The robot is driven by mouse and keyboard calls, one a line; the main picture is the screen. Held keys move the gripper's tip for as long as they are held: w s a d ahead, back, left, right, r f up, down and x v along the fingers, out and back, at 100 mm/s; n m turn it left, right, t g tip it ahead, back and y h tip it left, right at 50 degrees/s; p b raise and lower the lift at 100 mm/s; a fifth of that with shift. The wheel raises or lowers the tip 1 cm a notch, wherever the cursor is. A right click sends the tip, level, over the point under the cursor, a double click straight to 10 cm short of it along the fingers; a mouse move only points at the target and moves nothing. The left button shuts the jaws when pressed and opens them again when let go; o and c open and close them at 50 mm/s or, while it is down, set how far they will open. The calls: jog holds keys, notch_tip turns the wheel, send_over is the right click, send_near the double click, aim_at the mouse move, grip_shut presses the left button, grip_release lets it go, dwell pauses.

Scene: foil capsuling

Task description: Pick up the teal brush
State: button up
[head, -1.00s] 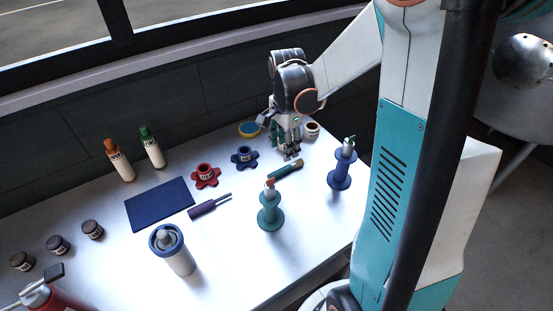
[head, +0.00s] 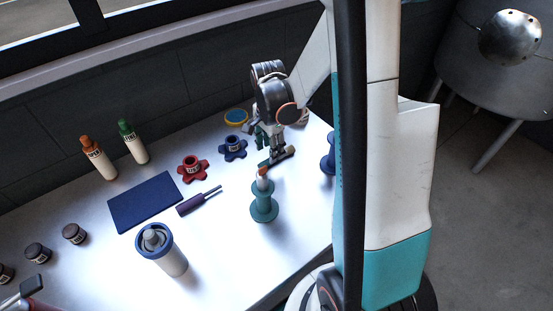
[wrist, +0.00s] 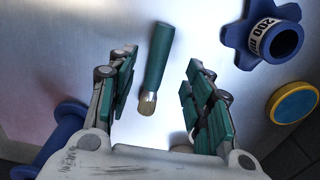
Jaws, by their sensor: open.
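The teal brush (head: 290,153) lies on the white table, partly covered by my gripper (head: 273,156) in the head view. In the wrist view the brush (wrist: 157,60) shows its teal handle pointing away and its tan tip toward me. My gripper (wrist: 160,68) is open there, with one finger on each side of the brush and a clear gap to both. The fingers are not closed on it. How high they are above the table is hard to tell.
A teal spool-shaped holder (head: 264,207) stands just in front of the brush. A blue spool-shaped holder (head: 327,162) is partly hidden by my arm. A blue star-shaped piece (wrist: 262,35) and a yellow-and-blue disc (wrist: 293,103) lie to the right in the wrist view.

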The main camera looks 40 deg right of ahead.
jog(key=f, duration=0.1)
jog(key=f+b, duration=0.1)
jog(key=f, duration=0.1)
jog(key=f+b, duration=0.1)
jog(key=shift+s+d+f, duration=0.1)
jog(key=shift+d+f, duration=0.15)
grip_shut()
jog(key=shift+r, duration=0.2)
notch_tip(320, 180, up, 20)
jog(key=p, duration=0.6)
jog(key=shift+f+p, duration=0.15)
jog(key=shift+p, duration=0.2)
